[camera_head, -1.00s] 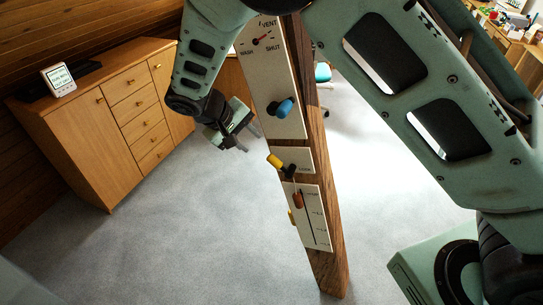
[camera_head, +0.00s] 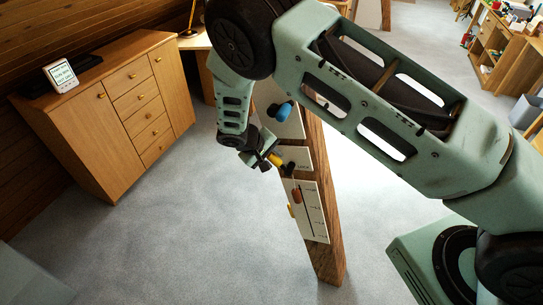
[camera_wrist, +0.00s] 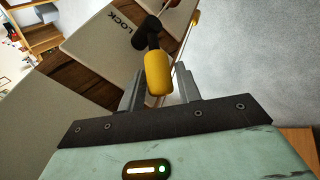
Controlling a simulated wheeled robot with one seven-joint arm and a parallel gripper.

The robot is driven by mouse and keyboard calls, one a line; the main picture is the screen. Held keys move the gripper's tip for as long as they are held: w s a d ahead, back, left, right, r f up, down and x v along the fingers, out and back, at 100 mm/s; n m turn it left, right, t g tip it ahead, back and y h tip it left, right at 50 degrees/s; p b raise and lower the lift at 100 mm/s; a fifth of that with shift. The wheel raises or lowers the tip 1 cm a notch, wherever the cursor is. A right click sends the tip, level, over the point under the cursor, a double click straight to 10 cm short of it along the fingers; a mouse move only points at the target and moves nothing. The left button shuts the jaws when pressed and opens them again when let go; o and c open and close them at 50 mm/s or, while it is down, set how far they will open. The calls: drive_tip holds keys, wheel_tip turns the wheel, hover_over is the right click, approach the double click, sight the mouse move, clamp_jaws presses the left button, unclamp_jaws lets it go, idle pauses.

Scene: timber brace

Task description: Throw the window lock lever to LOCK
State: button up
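The window lock lever has a yellow grip (camera_wrist: 158,74) on a black pivot (camera_wrist: 148,30), beside a white plate marked LOCK (camera_wrist: 119,27) on the timber brace. In the head view the yellow grip (camera_head: 275,159) shows at the lock plate (camera_head: 303,161), partly covered by my gripper (camera_head: 266,159). In the wrist view my gripper (camera_wrist: 160,88) is open, one finger on each side of the yellow grip. Gaps show on both sides; I cannot tell any contact.
The timber brace (camera_head: 328,262) also carries a blue knob (camera_head: 281,112) above and a slider panel with a red-brown knob (camera_head: 296,195) below. A wooden cabinet (camera_head: 95,140) stands at the left. The carpet around the post is clear.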

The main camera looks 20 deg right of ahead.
clamp_jaws()
drive_tip(key=y+b, duration=0.1)
drive_tip(key=b, duration=0.1)
drive_tip(key=t+b, duration=0.1)
drive_tip(key=b, duration=0.1)
drive_tip(key=shift+s+d+r+m+y, duration=0.3)
drive_tip(key=shift+s+d+y, duration=0.1)
drive_tip(key=shift+s+d+r+t, duration=0.1)
drive_tip(key=shift+r+t, duration=0.3)
unclamp_jaws()
